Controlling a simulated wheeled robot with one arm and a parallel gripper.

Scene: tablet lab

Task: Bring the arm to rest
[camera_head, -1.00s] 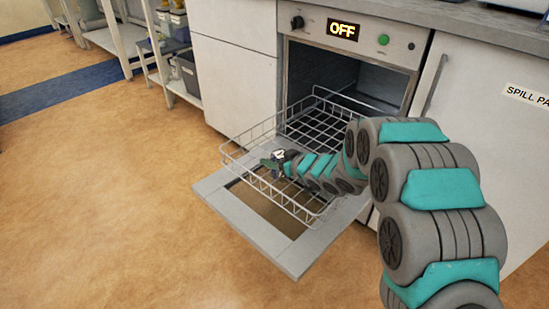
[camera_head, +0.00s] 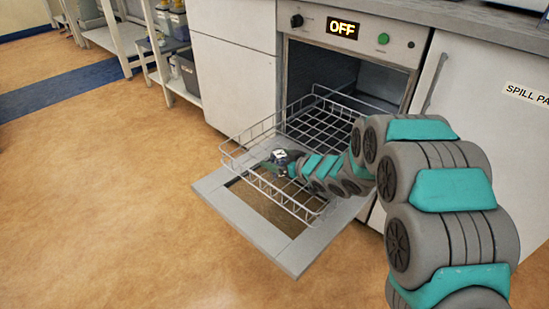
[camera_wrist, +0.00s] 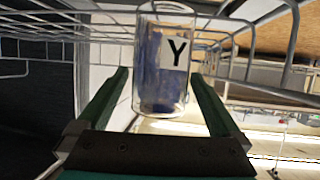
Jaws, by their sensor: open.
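My gripper (camera_head: 268,164) is low over the front of the pulled-out wire rack (camera_head: 232,160), in front of the open washer (camera_head: 345,75). In the wrist view its two green fingers (camera_wrist: 160,76) are open and spread apart. A clear glass vessel (camera_wrist: 160,95) with a dark label part and a white "Y" tag stands ahead of the fingers, in line with the gap between them. I cannot tell whether any finger touches it.
The washer door (camera_head: 295,257) is folded down under the rack. The washer's display (camera_head: 342,29) reads "OFF". Rack wires surround my gripper closely. White cabinets stand on both sides, and a shelf with bins (camera_head: 185,65) is at the left. The floor at left is clear.

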